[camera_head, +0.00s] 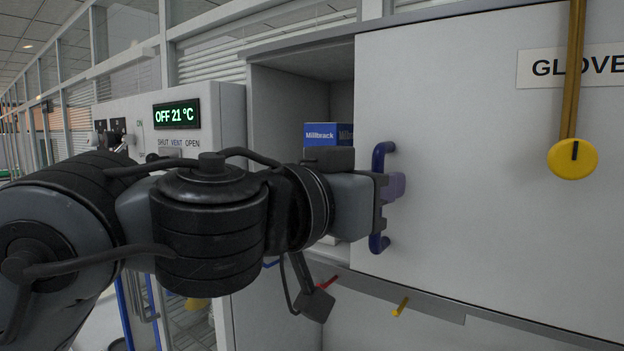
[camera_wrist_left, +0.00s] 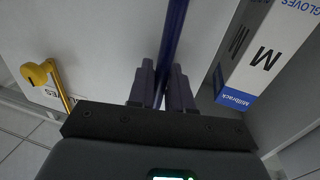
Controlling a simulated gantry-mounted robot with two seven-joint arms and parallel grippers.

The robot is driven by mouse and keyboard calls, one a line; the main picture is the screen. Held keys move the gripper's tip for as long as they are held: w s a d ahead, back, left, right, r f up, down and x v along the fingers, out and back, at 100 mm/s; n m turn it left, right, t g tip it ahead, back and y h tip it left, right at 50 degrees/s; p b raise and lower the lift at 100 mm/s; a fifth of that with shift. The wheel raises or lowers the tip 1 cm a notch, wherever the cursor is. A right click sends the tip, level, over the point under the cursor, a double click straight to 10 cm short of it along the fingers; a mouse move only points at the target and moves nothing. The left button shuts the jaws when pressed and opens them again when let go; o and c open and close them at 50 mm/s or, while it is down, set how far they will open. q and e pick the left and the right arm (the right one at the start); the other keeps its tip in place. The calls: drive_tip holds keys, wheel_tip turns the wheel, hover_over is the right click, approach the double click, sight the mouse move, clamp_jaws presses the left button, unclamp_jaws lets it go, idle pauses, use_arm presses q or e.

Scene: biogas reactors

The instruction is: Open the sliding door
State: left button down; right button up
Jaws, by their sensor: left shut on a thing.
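The sliding door (camera_head: 480,220) is a large light grey panel with a "GLOVES" label, on the right in the head view. It also shows in the left wrist view (camera_wrist_left: 100,50). Left of its edge is an open gap into a grey compartment (camera_head: 275,110). A dark blue upright bar handle (camera_head: 381,243) is fixed near the door's left edge. My left gripper (camera_head: 393,187) is shut on the handle around its middle. In the left wrist view, the fingers (camera_wrist_left: 162,88) sit on both sides of the handle bar (camera_wrist_left: 174,38). My right gripper is in neither view.
A blue and white glove box (camera_head: 328,134) stands inside the compartment. A yellow bar with a round yellow end (camera_head: 573,159) hangs in front of the door. A control panel (camera_head: 176,114) reading "OFF 21 °C" is at the left, behind my arm.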

use_arm(q)
drive_tip(key=s+d, duration=0.2)
drive_tip(key=d, duration=0.1)
drive_tip(key=s+d, duration=0.1)
drive_tip(key=d, duration=0.1)
drive_tip(key=c, duration=1.2)
unclamp_jaws()
drive_tip(key=shift+s, duration=0.1)
drive_tip(key=b, duration=0.4)
approach(446, 186)
drive_tip(key=shift+v, duration=2.35)
